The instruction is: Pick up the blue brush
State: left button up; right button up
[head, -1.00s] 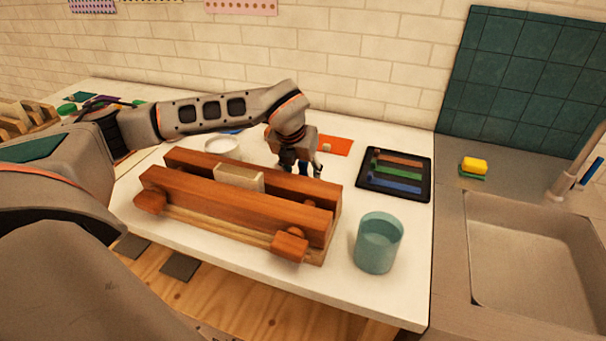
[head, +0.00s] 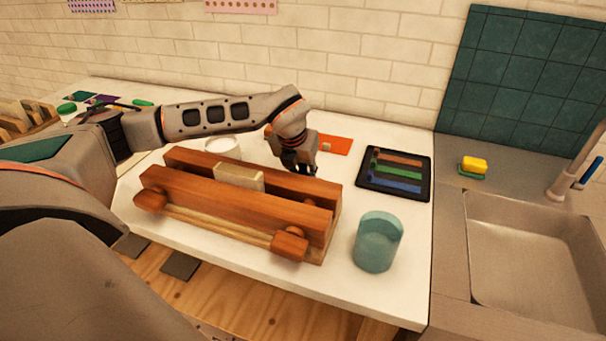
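I cannot make out a blue brush for certain. A blue strip (head: 396,186) lies lowest on the black tray (head: 425,183), below a green and a brown strip. My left gripper (head: 302,170) points down behind the far right end of the wooden press (head: 235,207), left of the tray and apart from it. Its dark fingertips are small and partly overlap, so whether they are open, shut or holding something is unclear. The arm hides part of the table behind it. My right gripper is out of view.
A teal cup (head: 378,243) stands right of the press. An orange sheet (head: 335,145) lies behind my gripper, and a white bowl (head: 222,147) stands behind the press. A yellow sponge (head: 474,164) sits by the sink (head: 535,245). The table between press and tray is clear.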

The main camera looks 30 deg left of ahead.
pick_arm(q)
notch_tip(320, 180, up, 20)
dwell(0.4)
jog(key=shift+f, duration=0.1)
dwell(0.4)
